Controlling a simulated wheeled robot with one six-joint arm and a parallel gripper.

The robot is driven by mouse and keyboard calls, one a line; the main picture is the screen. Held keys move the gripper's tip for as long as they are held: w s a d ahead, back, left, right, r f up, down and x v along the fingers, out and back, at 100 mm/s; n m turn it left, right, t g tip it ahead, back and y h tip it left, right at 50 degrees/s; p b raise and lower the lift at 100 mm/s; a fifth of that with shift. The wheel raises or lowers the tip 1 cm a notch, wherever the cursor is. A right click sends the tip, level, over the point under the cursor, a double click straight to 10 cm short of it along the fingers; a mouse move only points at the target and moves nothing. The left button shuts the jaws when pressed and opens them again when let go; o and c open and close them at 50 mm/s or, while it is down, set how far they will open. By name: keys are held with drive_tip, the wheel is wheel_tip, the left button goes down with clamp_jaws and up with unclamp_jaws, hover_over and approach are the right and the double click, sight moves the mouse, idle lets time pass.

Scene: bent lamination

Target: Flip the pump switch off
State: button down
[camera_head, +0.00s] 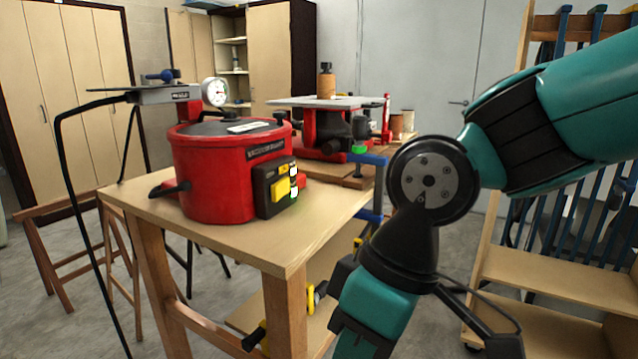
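A red pump pot (212,165) with a dark lid stands on the wooden workbench (245,248). A black control box (265,205) is on its right front side. It carries a yellow switch panel (280,190), small white parts and a green glow at its right edge. The switch position is too small to tell. My teal and black arm comes in from the right and bends down in front of the bench's right side. Its wrist runs out at the bottom edge, so my gripper is out of view, and I see nothing touching the switch.
Blue and yellow clamps hang at the bench's right edge. A wooden rack (540,285) stands at right.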

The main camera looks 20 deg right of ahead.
sight(280, 196)
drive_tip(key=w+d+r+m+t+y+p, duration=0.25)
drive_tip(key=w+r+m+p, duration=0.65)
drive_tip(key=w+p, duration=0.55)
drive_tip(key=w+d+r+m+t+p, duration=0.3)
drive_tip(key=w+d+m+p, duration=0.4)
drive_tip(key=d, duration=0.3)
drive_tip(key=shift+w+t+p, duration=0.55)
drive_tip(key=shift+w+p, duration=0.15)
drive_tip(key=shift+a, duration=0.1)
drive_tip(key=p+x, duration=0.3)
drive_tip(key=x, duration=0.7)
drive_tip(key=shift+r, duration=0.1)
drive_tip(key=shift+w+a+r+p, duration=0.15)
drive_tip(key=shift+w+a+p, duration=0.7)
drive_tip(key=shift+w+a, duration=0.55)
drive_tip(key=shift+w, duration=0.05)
